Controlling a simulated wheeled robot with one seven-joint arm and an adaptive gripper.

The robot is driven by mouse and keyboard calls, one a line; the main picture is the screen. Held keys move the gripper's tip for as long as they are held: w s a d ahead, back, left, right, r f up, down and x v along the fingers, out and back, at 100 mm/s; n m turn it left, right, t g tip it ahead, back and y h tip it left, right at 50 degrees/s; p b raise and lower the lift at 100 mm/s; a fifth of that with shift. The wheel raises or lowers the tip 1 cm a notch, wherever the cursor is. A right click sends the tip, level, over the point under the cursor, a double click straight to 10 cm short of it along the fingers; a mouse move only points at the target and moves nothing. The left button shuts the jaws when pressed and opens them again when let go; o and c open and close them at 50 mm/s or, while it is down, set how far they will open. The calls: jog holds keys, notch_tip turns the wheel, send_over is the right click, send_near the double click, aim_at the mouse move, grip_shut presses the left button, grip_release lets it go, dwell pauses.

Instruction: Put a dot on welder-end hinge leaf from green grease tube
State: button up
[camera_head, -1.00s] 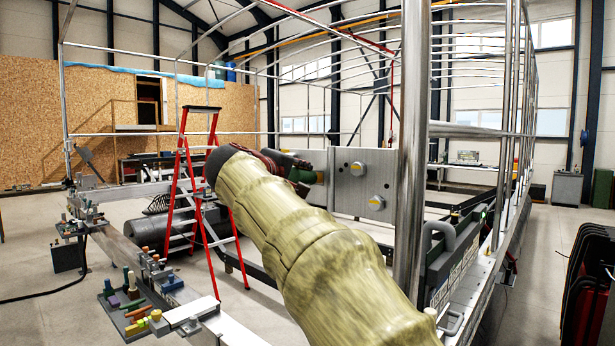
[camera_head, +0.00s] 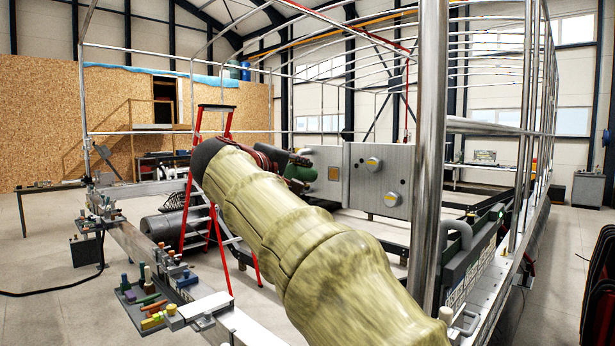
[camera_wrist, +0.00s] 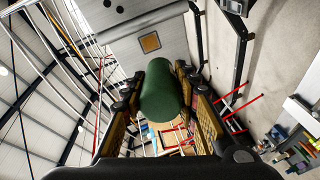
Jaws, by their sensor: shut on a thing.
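My gripper (camera_wrist: 162,98) is shut on the green grease tube (camera_wrist: 163,92), which sits between its two tan-padded jaws in the wrist view. In the head view the tube (camera_head: 299,172) shows beyond my sleeved arm, its end pointing toward a grey hinge plate. This left plate (camera_head: 323,158) bears a tan square patch (camera_head: 334,174), also seen in the wrist view (camera_wrist: 150,42) above the tube. A gap appears between tube end and patch. A second grey leaf (camera_head: 390,166) to the right carries two yellow-topped bolts. I cannot tell from labels which leaf is the welder-end one.
A thick metal post (camera_head: 429,150) stands right of the leaves. A red stepladder (camera_head: 214,190) stands behind my arm. A bench rail (camera_head: 150,250) with a tray of coloured items (camera_head: 143,302) runs along the left. Open floor lies at far left.

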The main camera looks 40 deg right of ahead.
aim_at(286, 175)
jog(key=shift+s+a, duration=0.15)
jog(key=shift+a, duration=0.45)
jog(key=shift+a, duration=0.1)
jog(key=shift+s+a, duration=0.2)
jog(key=shift+a, duration=1.15)
